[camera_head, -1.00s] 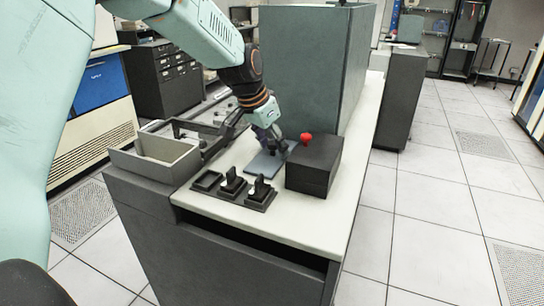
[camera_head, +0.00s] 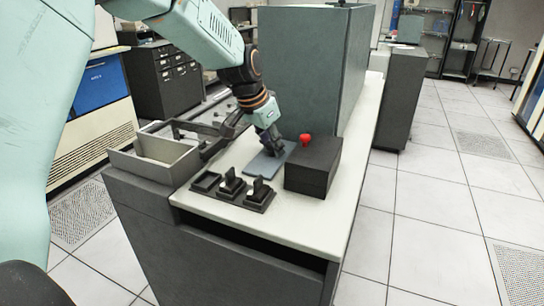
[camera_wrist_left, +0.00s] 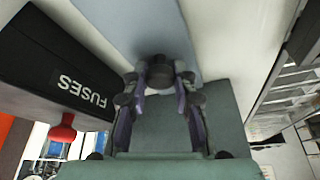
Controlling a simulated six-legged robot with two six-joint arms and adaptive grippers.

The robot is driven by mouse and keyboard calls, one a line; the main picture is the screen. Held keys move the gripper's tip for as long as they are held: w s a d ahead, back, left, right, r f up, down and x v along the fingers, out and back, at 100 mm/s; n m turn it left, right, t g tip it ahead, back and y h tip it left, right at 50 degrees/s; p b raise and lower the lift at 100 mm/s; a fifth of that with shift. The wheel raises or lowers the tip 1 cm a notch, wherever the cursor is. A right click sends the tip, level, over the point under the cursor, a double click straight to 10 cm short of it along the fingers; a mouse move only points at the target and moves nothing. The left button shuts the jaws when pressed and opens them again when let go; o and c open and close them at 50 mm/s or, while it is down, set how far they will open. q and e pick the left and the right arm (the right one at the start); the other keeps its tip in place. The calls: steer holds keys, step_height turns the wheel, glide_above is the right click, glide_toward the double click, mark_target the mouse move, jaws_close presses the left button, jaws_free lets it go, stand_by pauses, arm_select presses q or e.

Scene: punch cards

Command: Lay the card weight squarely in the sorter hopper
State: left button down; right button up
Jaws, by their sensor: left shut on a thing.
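My left gripper (camera_head: 271,143) reaches down over the table. In the left wrist view my left gripper (camera_wrist_left: 160,95) is shut on a dark round knob (camera_wrist_left: 160,70), which I take to be the card weight's. A flat blue-grey plate (camera_head: 262,168) lies below and shows in the wrist view too (camera_wrist_left: 125,25). I cannot tell whether knob and plate are one piece. The open light-grey tray (camera_head: 185,170) at the table's left end looks like the sorter hopper; it stands left of my gripper. My right gripper is not in view.
A black box marked FUSES (camera_head: 312,170) with a red knob (camera_head: 305,139) stands close right of the plate. A dark holder with upright pieces (camera_head: 232,190) is in front. A tall grey-green cabinet (camera_head: 310,75) rises behind. A dark rail frame (camera_head: 215,128) lies left.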

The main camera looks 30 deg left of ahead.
arm_select(q)
steer(key=shift+s+a+r, duration=0.1)
steer(key=shift+a+r, duration=0.05)
steer(key=shift+r, duration=0.5)
step_height(320, 180, up, 6)
steer(key=shift+r+p, duration=0.1)
steer(key=shift+p, duration=0.4)
steer(key=s+a+p, duration=1)
steer(key=s+a, duration=0.3)
steer(key=s, duration=0.1)
steer(key=shift+s+f, duration=0.2)
steer(key=shift+s, duration=0.2)
steer(key=shift+f, duration=0.1)
